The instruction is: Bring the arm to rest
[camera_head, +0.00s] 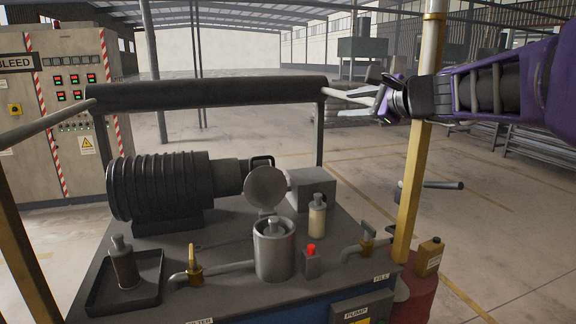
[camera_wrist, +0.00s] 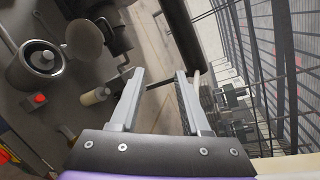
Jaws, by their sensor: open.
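My purple arm (camera_head: 500,85) reaches in from the right in the head view. My gripper (camera_head: 384,104) is at its left end, above the right side of the machine bench and beside the right end of the black padded rail (camera_head: 215,92). In the wrist view my gripper (camera_wrist: 158,76) shows two grey fingers spread apart with nothing between them. The padded rail (camera_wrist: 178,30) passes beyond the right fingertip there; I cannot tell whether they touch.
The bench carries a ribbed motor (camera_head: 160,185), a metal cup (camera_head: 274,250), a pale bottle (camera_head: 317,218), a red button (camera_head: 311,249) and a dark bottle (camera_head: 123,262) in a tray (camera_head: 97,295). A yellow post (camera_head: 416,160) stands close to my arm. A control cabinet (camera_head: 75,110) is at left.

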